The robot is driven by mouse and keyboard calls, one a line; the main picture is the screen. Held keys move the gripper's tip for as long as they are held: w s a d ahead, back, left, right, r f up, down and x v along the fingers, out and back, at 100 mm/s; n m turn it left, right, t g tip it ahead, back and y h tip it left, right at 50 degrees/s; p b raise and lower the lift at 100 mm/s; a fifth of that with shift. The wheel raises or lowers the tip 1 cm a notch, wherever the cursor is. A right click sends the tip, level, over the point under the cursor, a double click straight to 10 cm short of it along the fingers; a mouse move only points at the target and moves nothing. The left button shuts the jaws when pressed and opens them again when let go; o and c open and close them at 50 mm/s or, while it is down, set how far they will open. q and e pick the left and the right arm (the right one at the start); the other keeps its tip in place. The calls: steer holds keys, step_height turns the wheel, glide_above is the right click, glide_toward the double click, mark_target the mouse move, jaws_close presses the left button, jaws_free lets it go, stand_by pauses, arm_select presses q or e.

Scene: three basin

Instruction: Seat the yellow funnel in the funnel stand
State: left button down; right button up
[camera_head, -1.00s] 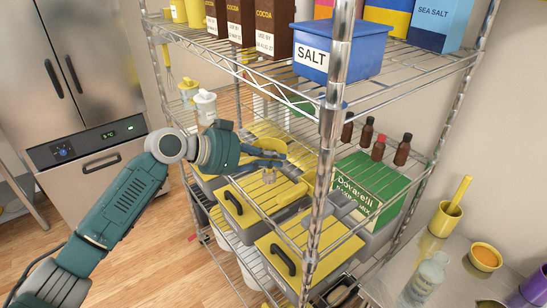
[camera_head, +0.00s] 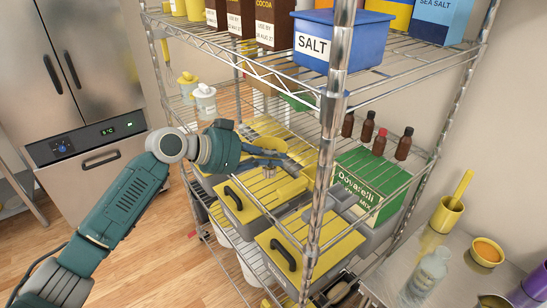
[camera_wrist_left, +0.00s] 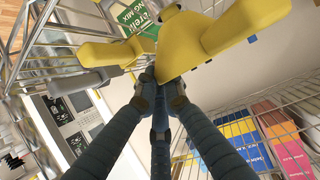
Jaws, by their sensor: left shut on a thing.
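My left gripper (camera_head: 286,161) reaches in from the left over the middle shelf, and its dark fingers show large in the left wrist view (camera_wrist_left: 160,92). It is shut on the yellow funnel (camera_wrist_left: 186,48), gripping it at an edge close to the fingertips. I cannot clearly pick out the funnel stand. My right gripper is not in view.
A chrome shelf post (camera_head: 330,130) stands close to the right of the gripper. The upper wire shelf carries a blue salt bin (camera_head: 342,40). A green box (camera_head: 371,187) and several brown bottles stand farther right. Yellow-lidded bins (camera_head: 300,243) lie below.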

arm_select(q)
steer(key=shift+f, duration=0.1)
stand_by(0.4)
steer(key=shift+f+b, duration=0.45)
steer(key=shift+f, duration=0.05)
steer(key=c, duration=1.8)
jaws_free()
steer(key=shift+p+v, duration=0.5)
steer(key=shift+v, duration=0.9)
steer(key=shift+s+a+r, duration=0.1)
